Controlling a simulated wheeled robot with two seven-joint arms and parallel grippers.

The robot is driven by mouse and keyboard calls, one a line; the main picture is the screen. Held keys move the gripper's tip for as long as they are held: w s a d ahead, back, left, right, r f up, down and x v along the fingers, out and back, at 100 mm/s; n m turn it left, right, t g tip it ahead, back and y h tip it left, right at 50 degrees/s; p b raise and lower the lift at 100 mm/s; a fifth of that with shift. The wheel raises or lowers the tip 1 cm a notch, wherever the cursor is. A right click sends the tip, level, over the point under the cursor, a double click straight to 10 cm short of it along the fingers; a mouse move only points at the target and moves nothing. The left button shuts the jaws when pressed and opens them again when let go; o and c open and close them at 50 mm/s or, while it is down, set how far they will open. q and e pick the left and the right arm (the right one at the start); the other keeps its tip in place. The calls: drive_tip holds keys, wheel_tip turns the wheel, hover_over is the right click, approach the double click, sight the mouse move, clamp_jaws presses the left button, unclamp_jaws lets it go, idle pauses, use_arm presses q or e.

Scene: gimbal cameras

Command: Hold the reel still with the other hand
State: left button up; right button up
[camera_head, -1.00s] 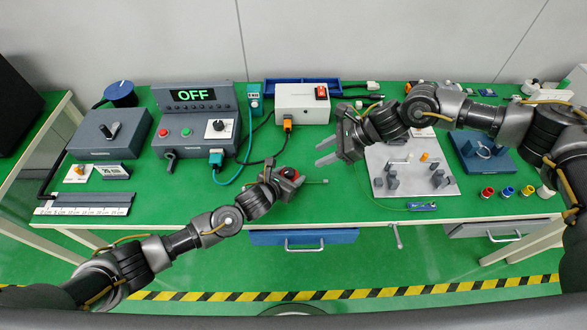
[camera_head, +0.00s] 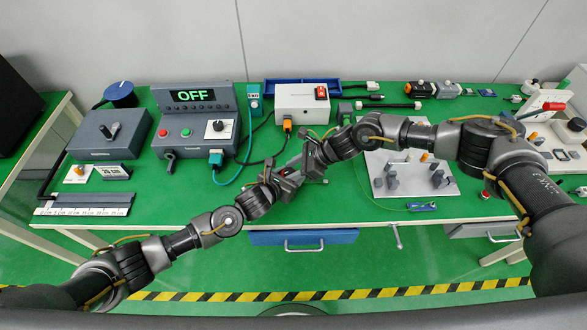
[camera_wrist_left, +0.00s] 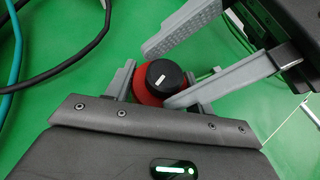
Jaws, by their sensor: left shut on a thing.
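The reel (camera_wrist_left: 147,92), red with a black knob (camera_wrist_left: 166,76) that bears a white mark, sits between the fingers of my left gripper (camera_wrist_left: 155,98) in the left wrist view. That gripper is shut on it. My right gripper (camera_wrist_left: 172,70) comes in from the upper right of that view, its two grey fingers apart, their tips close beside the knob. Whether they touch the knob or the reel I cannot tell. In the head view my left gripper (camera_head: 279,181) and right gripper (camera_head: 299,168) meet over the green table, and they mostly hide the reel.
A grey control box with an OFF display (camera_head: 193,96) and a white box (camera_head: 302,102) stand behind the grippers, with dark and teal cables near. A light plate with grey clips (camera_head: 447,186) lies to the right. A blue drawer (camera_head: 303,238) is below the front edge.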

drive_tip(key=c, duration=0.7)
drive_tip(key=shift+s+m+t, duration=0.25)
drive_tip(key=shift+m+t, duration=0.45)
drive_tip(key=shift+m, duration=0.3)
drive_tip(key=shift+a+m+t+h, duration=0.1)
drive_tip(key=shift+m+t+h, duration=0.5)
drive_tip(key=shift+m+t, duration=0.65)
drive_tip(key=o, duration=0.7)
drive_tip(key=shift+g, duration=0.25)
